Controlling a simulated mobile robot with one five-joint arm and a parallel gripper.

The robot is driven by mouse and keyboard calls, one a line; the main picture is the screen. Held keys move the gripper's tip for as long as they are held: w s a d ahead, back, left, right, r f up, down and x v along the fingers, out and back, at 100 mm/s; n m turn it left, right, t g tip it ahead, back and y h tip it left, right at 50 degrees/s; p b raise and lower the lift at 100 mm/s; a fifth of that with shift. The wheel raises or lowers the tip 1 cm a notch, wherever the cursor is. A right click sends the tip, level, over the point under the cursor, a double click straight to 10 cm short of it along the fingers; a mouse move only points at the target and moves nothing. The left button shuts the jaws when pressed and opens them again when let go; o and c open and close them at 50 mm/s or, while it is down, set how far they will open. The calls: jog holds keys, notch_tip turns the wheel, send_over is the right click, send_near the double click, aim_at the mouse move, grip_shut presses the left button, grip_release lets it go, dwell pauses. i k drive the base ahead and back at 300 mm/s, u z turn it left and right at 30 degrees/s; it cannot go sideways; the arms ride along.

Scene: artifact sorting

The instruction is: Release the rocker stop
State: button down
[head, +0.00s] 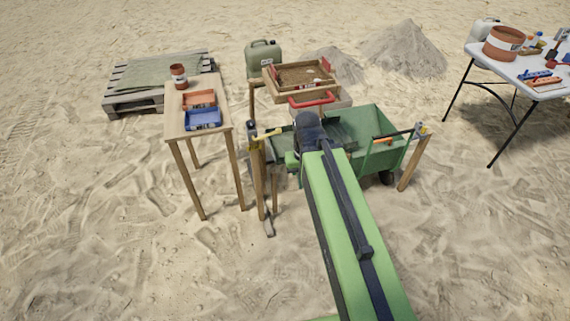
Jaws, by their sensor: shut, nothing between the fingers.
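A wooden sieve box (301,77) with soil in it sits on a wooden post frame. A red handle (312,101) is on its near side. A yellow lever-like part (265,134) is at the top of the frame's near left post; I cannot tell for sure whether it is the rocker stop. My gripper (307,121) is at the far end of my green arm, just in front of the red handle and right of the yellow part. It is shut and empty. Its fingertips are mostly hidden behind my wrist, so contact cannot be told.
A green wheelbarrow (362,124) stands under the sieve, partly behind my arm. A wooden table (176,113) with an orange tray (199,98) and a blue tray (203,119) is at left. A white table (508,67) is at right. Open sand lies in front.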

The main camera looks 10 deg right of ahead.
aim_at(278, 130)
jog(key=z, duration=0.2)
jog(key=k, duration=0.65)
jog(key=u, duration=1.45)
jog(key=i, duration=0.95)
jog(key=u, duration=0.05)
